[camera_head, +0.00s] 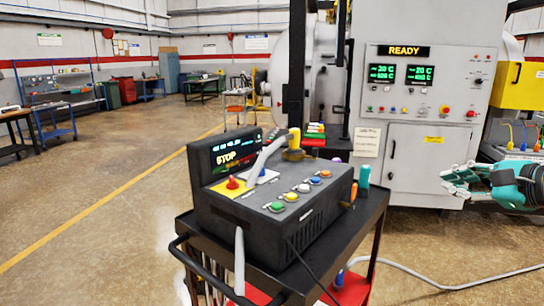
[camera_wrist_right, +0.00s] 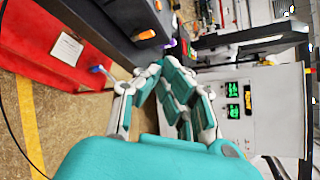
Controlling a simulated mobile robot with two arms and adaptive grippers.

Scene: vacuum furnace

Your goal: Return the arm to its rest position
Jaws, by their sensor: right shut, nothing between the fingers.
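My right gripper (camera_head: 452,182) comes in from the right edge in the head view. It is teal with pale grey fingers and points left, in front of the grey furnace cabinet (camera_head: 425,138). In the right wrist view its fingers (camera_wrist_right: 160,66) come together at the tips, shut with nothing between them. The furnace cabinet also shows there, turned on its side (camera_wrist_right: 242,122). My left gripper is not in view.
A black cart (camera_head: 368,215) carries a control box (camera_head: 283,232) showing STOP, left of the gripper. A yellow box (camera_head: 520,85) is at the right, above my right arm. A pale cable (camera_head: 430,278) crosses the floor; open floor lies left.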

